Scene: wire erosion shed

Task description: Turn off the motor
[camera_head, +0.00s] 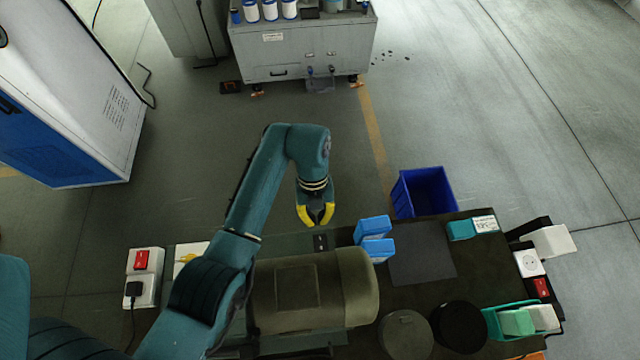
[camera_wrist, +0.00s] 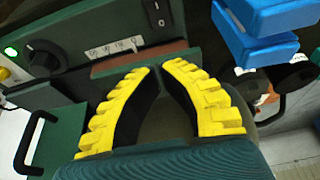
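The motor (camera_head: 335,290) is a large olive-grey cylinder lying on the bench in the head view. Behind it a small black rocker switch (camera_head: 320,242) sits on a green panel. In the wrist view this switch (camera_wrist: 157,14) shows I and O marks, just beyond my fingertips. A green lamp (camera_wrist: 11,51) is lit at the left, beside a black rotary knob (camera_wrist: 44,56) and a pale label strip (camera_wrist: 113,48). My gripper (camera_head: 315,222), with yellow fingers (camera_wrist: 157,67), is empty. Its tips are a narrow gap apart and do not appear to touch the switch.
Blue boxes (camera_head: 375,239) stand right of the switch panel. A socket box with a red switch (camera_head: 141,260) is at the left; another red switch (camera_head: 541,288) is at the right. A blue bin (camera_head: 424,192) stands behind the bench. Floor beyond is mostly clear.

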